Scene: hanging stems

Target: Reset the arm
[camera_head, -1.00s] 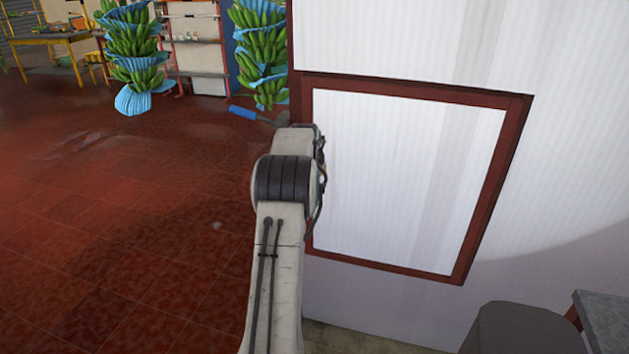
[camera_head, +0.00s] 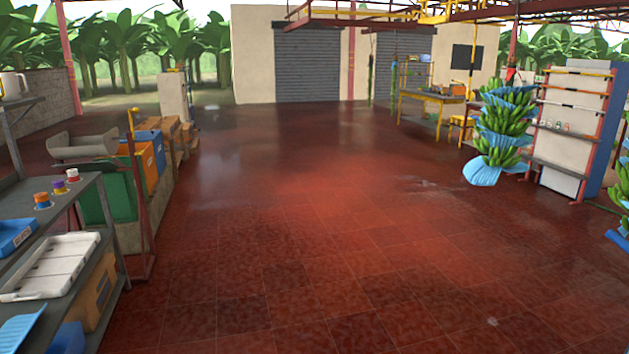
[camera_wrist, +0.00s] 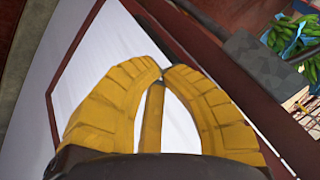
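My gripper (camera_wrist: 162,76) shows in the wrist view. Its two curved yellow fingers come together at the tips. A narrow yellow bar (camera_wrist: 152,118) stands between them, and the white panel (camera_wrist: 108,48) shows through the gap beside it. I see no object clearly held. The panel, with its dark red frame (camera_wrist: 68,55), lies beyond the fingers and is tilted in this view. The arm is out of the head view.
In the head view, open red tiled floor (camera_head: 300,220) fills the middle. Shelves with a white tray (camera_head: 52,266) stand at left. A hanging banana stem (camera_head: 505,125) with blue covers and a white rack (camera_head: 572,125) stand at right. Bananas (camera_wrist: 290,38) show in the wrist view.

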